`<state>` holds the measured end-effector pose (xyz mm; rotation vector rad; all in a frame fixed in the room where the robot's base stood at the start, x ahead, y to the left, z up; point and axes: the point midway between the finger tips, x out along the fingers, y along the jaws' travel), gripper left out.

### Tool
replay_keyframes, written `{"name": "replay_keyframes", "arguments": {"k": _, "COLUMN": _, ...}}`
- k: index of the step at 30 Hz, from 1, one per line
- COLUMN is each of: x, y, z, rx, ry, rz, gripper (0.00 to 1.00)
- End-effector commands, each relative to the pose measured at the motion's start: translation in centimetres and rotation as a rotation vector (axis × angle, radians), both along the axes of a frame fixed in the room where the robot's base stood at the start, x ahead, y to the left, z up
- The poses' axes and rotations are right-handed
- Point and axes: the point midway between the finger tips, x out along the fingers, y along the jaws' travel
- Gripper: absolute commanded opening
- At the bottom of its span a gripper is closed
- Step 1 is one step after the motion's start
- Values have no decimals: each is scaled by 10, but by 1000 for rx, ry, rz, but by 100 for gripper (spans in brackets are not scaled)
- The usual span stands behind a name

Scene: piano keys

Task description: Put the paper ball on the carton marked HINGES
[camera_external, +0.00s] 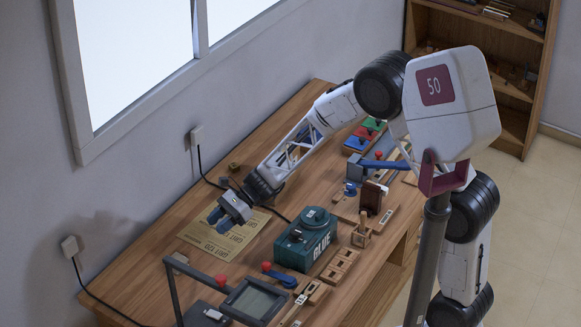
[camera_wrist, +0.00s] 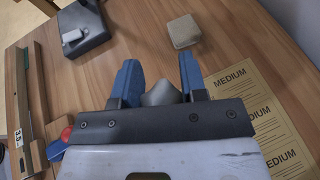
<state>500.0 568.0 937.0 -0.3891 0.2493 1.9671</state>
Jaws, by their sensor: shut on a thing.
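My gripper (camera_wrist: 160,82) has its blue fingers around a small pale grey faceted thing, which looks like the paper ball (camera_wrist: 162,94); its lower part is hidden by the gripper body. In the external view my gripper (camera_external: 231,210) hangs over the bench near the printed sheets, and the ball cannot be made out there. A small beige box (camera_wrist: 183,32) stands on the bench beyond the fingertips, slightly right, apart from them. No lettering on it can be read, so I cannot tell whether it is the HINGES carton.
Tan printed sheets (camera_wrist: 253,110) marked MEDIUM lie to the right in the wrist view. A dark device (camera_wrist: 87,30) with a grey block stands upper left. Bare wood surrounds the beige box.

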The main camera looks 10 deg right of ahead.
Motion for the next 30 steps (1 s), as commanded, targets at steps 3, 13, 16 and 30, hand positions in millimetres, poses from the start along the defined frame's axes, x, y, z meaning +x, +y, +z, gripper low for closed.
{"name": "replay_keyframes", "arguments": {"k": 3, "x": 19, "y": -25, "z": 8, "rx": 0, "ry": 0, "rz": -41, "gripper": 18}}
{"name": "replay_keyframes", "arguments": {"k": 13, "x": 61, "y": -93, "z": 29, "rx": 0, "ry": 0, "rz": -143, "gripper": 18}}
{"name": "replay_keyframes", "arguments": {"k": 16, "x": 72, "y": -114, "z": 34, "rx": 0, "ry": 0, "rz": -175, "gripper": 18}}
{"name": "replay_keyframes", "arguments": {"k": 30, "x": 111, "y": -216, "z": 61, "rx": -1, "ry": -1, "rz": -321, "gripper": 18}}
